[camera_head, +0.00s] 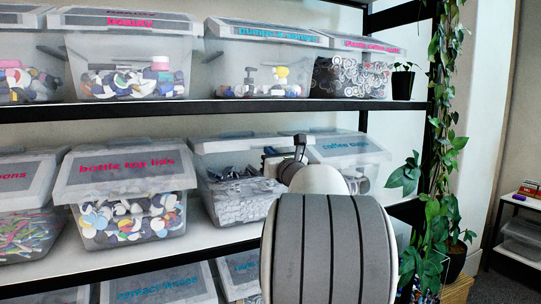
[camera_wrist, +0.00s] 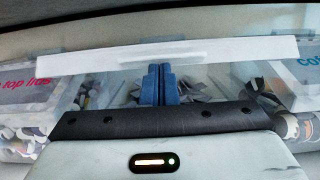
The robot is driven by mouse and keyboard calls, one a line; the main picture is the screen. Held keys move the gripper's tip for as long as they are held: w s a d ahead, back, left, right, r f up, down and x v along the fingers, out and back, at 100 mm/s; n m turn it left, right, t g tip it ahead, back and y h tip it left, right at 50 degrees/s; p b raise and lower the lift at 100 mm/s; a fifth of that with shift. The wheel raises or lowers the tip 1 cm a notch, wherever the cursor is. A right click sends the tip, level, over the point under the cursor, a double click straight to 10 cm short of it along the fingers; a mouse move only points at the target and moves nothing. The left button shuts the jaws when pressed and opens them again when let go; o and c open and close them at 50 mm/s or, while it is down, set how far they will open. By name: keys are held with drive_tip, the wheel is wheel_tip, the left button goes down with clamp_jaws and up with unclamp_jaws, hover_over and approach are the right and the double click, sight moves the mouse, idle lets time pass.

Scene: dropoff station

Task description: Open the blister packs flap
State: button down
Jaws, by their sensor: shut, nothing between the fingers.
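The blister packs bin (camera_head: 203,186) is a clear bin on the middle shelf, with silver packs showing inside. Its pale flap (camera_head: 243,144) is seen nearly edge-on at the top; it looks raised, with no label panel hanging in front as on neighbouring bins. My gripper (camera_head: 270,152) is at the bin's upper right front, partly hidden by my arm. In the wrist view the blue fingers (camera_wrist: 161,72) are together and empty, just below the flap's white edge (camera_wrist: 215,52). I cannot tell whether they touch it. Silver packs show behind the fingers.
The bottle top lids bin (camera_head: 130,195) stands close on the left, and another bin (camera_head: 350,152) close on the right. The upper shelf edge (camera_head: 200,108) runs above. Hanging plants (camera_head: 440,150) line the right shelf post. More bins stand below.

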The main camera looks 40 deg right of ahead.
drive_tip(key=shift+r, duration=0.1)
wheel_tip(320, 180, up, 8)
drive_tip(key=w+p, duration=0.1)
drive_tip(key=p, duration=0.1)
drive_tip(key=shift+w+d, duration=0.15)
drive_tip(key=shift+w, duration=0.05)
drive_tip(key=shift+f, duration=0.2)
